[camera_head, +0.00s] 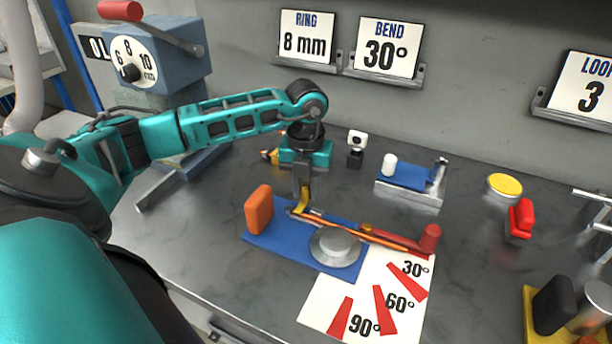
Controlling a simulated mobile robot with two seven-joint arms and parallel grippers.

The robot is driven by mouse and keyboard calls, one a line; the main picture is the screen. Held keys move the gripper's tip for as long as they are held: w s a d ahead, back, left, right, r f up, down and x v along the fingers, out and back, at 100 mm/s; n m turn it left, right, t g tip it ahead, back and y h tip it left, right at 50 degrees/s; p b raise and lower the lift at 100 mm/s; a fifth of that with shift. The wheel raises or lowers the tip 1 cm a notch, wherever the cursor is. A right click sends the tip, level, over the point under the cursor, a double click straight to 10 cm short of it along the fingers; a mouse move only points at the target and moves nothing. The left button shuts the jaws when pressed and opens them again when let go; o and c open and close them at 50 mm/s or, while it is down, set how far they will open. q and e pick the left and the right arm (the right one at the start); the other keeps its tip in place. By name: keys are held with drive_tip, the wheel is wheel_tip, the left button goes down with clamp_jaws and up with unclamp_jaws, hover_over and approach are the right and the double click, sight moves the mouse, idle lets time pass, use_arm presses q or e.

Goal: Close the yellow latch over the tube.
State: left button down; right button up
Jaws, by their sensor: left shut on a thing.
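The tube bender has a blue base (268,239) on the table, with a round grey die (335,247) on it. An orange block (259,210) stands at its left end. A thin copper-coloured tube (375,238) lies along the bender, behind the die. The yellow latch (301,204) is at the left part of the tube, partly covered by my fingers. My left gripper (302,194) points down from above and is shut on the yellow latch. Whether the latch lies fully over the tube is too small to tell. My right gripper is not in view.
A red-tipped lever (430,238) is at the bender's right, above an angle sheet (318,302). A blue-topped fixture (408,177), yellow disc (504,187) and red block (521,217) stand farther right. A dial machine (150,55) is at back left.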

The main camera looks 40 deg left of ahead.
sight(305, 185)
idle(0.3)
use_arm(q)
drive_tip(key=c, duration=0.9)
unclamp_jaws()
wheel_tip(305, 185, up, 13)
drive_tip(key=shift+p, duration=0.45)
drive_tip(key=shift+s, duration=0.1)
